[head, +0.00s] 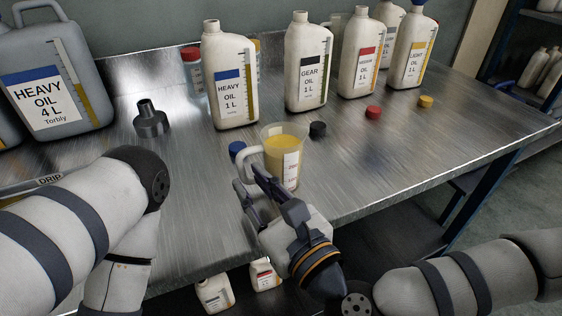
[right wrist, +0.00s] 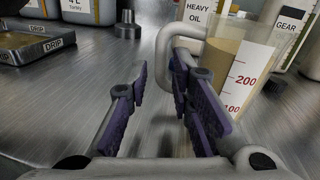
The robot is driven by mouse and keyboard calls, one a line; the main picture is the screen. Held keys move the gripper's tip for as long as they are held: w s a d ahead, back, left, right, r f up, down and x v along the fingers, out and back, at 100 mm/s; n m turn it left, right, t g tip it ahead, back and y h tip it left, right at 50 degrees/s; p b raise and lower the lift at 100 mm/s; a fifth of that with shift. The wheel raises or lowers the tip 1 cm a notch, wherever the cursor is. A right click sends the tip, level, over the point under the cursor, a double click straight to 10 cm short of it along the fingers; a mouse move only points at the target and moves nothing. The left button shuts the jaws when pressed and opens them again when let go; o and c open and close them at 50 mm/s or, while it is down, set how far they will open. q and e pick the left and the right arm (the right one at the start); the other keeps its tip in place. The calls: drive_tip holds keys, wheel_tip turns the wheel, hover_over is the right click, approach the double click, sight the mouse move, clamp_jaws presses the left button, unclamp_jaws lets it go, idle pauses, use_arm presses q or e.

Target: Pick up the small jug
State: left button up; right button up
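The small jug (head: 284,158) is a clear measuring jug with yellow oil inside. It stands upright near the front edge of the metal table, its handle (head: 246,166) toward the left. In the right wrist view the jug (right wrist: 234,70) is at right, with marks 200 and 100. My right gripper (head: 249,180) is open at the handle. In the right wrist view its fingertips (right wrist: 159,78) lie on either side of the handle's upright bar; whether either touches it is unclear. My left arm shows at left, but its gripper is out of view.
A blue cap (head: 237,149) and a black cap (head: 318,129) lie close to the jug. The heavy oil bottle (head: 231,105) and gear oil bottle (head: 313,95) stand behind. A dark funnel (head: 150,122) and drip tray (right wrist: 30,47) are left. The front right table is clear.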

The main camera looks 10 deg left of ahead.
sight(244, 172)
drive_tip(key=x, duration=0.4)
drive_tip(key=shift+w+a, duration=0.15)
drive_tip(key=shift+w, duration=0.1)
clamp_jaws()
drive_tip(key=shift+r, duration=0.15)
